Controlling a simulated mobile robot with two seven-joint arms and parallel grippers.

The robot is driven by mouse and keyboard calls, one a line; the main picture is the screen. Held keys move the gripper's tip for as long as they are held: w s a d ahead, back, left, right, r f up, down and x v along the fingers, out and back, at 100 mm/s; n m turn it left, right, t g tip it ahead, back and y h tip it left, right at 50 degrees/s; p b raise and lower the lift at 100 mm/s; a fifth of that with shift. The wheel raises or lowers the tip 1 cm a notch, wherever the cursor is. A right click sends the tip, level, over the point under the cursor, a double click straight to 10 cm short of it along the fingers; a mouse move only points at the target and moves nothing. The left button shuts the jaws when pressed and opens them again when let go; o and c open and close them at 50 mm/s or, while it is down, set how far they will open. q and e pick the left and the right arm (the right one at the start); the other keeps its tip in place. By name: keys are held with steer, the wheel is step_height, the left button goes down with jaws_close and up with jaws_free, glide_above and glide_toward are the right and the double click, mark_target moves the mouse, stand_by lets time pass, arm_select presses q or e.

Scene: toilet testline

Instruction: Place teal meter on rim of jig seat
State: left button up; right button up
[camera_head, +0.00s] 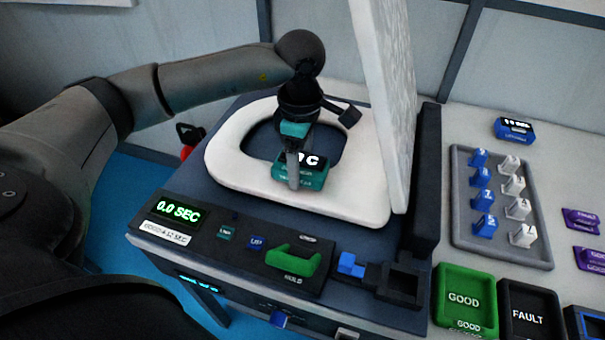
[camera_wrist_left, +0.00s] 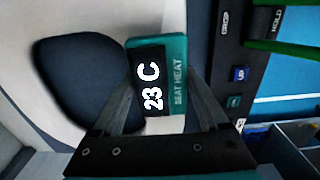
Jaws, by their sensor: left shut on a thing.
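The teal meter (camera_head: 312,178) shows a "23 C" display and sits at the front rim of the white jig seat (camera_head: 235,155). My left gripper (camera_head: 294,180) reaches down from above and is shut on the meter. In the left wrist view the meter (camera_wrist_left: 160,85) lies between the two fingers (camera_wrist_left: 165,110), over the white seat (camera_wrist_left: 80,25) beside its dark opening. I cannot tell whether the meter's underside touches the rim. My right gripper is not in view.
The raised white lid (camera_head: 385,90) stands behind the seat on the right. A control panel (camera_head: 235,235) with a green hold handle (camera_head: 293,260) lies in front. A grey tray (camera_head: 500,215) with blue and white tags, and green and black bins (camera_head: 465,300), are at right.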

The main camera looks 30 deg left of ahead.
mark_target(302, 175)
arm_select(q)
step_height(302, 175, down, 3)
steer(key=shift+d+r, duration=0.1)
steer(key=shift+d, duration=0.1)
steer(key=shift+b, duration=0.3)
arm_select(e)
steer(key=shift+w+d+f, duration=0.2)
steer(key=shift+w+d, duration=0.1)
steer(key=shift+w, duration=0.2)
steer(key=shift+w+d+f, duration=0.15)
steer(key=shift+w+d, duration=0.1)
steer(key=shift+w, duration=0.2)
arm_select(q)
steer(key=o, duration=1.5)
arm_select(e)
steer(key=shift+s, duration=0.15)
